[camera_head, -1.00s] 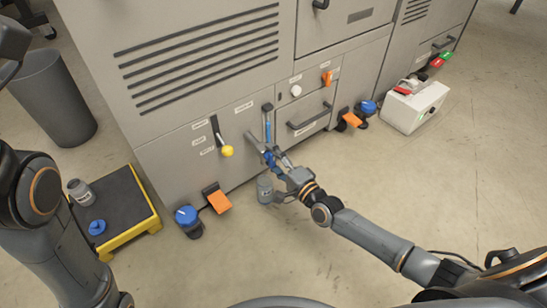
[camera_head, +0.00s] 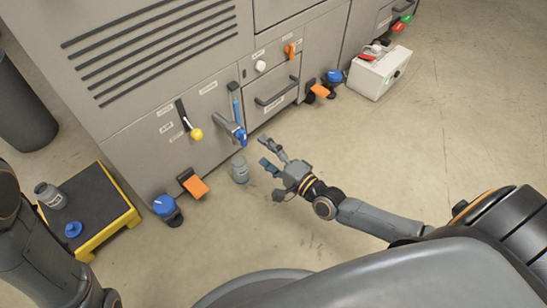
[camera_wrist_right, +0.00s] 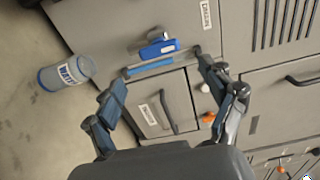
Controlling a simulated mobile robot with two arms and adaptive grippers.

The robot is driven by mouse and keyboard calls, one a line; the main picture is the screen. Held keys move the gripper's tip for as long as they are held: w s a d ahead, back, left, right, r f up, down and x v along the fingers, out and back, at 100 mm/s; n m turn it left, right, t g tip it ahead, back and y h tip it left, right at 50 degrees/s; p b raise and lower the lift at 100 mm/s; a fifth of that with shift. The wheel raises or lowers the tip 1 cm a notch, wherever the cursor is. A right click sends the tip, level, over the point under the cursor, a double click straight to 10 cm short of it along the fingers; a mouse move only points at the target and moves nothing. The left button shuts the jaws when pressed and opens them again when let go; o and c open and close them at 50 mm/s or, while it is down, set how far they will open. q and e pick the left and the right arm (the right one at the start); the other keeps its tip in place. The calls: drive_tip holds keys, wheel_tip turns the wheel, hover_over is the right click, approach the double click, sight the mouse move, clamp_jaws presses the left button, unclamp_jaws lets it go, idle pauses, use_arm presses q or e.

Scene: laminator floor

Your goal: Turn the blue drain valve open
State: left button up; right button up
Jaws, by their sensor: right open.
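The drain valve is a small grey tap with a blue handle (camera_head: 240,133), low on the grey machine front. In the right wrist view its blue handle (camera_wrist_right: 161,49) lies close along the grey tap body. I cannot tell how far it is turned. A grey container (camera_head: 240,168) stands on the floor below it; in the wrist view this labelled container (camera_wrist_right: 66,73) is upper left. My right gripper (camera_head: 268,154) is open and empty, to the right of the valve and apart from it. Only part of my left arm shows, not its gripper.
A yellow-edged black platform (camera_head: 93,205) stands at left with a jar (camera_head: 50,195) and a blue cap. A yellow-knobbed lever (camera_head: 195,133) is left of the valve. Orange pedals (camera_head: 196,187) stick out low. A white box (camera_head: 380,73) stands right; open floor lies in front.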

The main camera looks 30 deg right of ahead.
drive_tip(key=v, duration=0.3)
drive_tip(key=shift+s+d, duration=0.1)
drive_tip(key=shift+s, duration=0.2)
